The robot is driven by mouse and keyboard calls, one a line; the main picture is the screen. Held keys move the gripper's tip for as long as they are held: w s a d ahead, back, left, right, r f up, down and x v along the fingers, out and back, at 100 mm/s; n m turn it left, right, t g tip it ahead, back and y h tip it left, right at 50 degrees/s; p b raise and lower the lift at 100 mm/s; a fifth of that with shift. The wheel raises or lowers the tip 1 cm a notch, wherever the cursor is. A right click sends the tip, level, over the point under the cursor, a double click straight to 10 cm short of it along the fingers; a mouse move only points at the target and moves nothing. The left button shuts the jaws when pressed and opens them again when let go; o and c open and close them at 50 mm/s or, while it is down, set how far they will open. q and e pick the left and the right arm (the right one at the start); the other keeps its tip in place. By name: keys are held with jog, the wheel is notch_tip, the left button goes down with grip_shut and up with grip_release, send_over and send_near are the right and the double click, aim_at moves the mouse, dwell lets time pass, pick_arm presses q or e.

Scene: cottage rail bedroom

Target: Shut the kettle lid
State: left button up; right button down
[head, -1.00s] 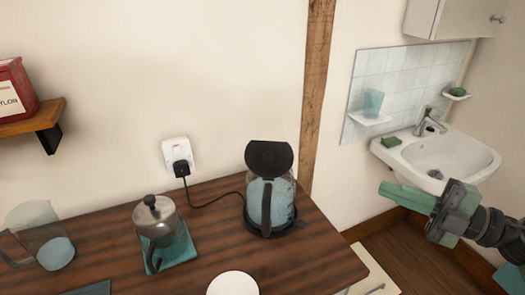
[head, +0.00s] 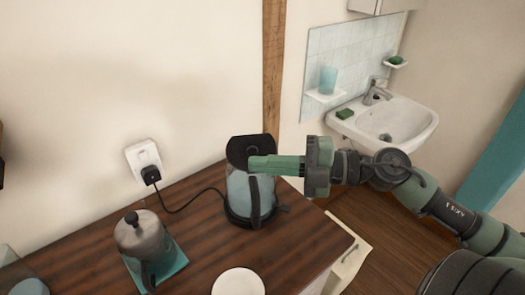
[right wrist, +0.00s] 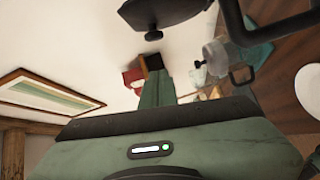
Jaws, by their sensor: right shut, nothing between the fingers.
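The kettle (head: 238,195) is glass with a black base and handle and stands on the wooden counter. Its black lid (head: 246,147) is raised, standing up at the back. My right gripper (head: 252,163) is shut and empty. It reaches in from the right, its tip in front of the lid's lower part and above the kettle's top; I cannot tell whether it touches. In the right wrist view the shut fingers (right wrist: 155,78) point at the scene, with the dark lid (right wrist: 165,12) near the top edge. My left gripper is out of view.
A metal press pot (head: 140,240) stands on a teal mat left of the kettle. A white plate (head: 238,282) lies in front. A cord runs from the kettle to the wall socket (head: 145,160). A sink (head: 395,125) is at the right, beyond the counter edge.

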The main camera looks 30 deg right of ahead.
aim_at(252, 153)
jog(key=w+d, duration=0.1)
jog(key=w, duration=0.1)
jog(key=shift+w+d+f, duration=0.35)
jog(key=shift+w, duration=0.05)
jog(key=shift+d, duration=0.1)
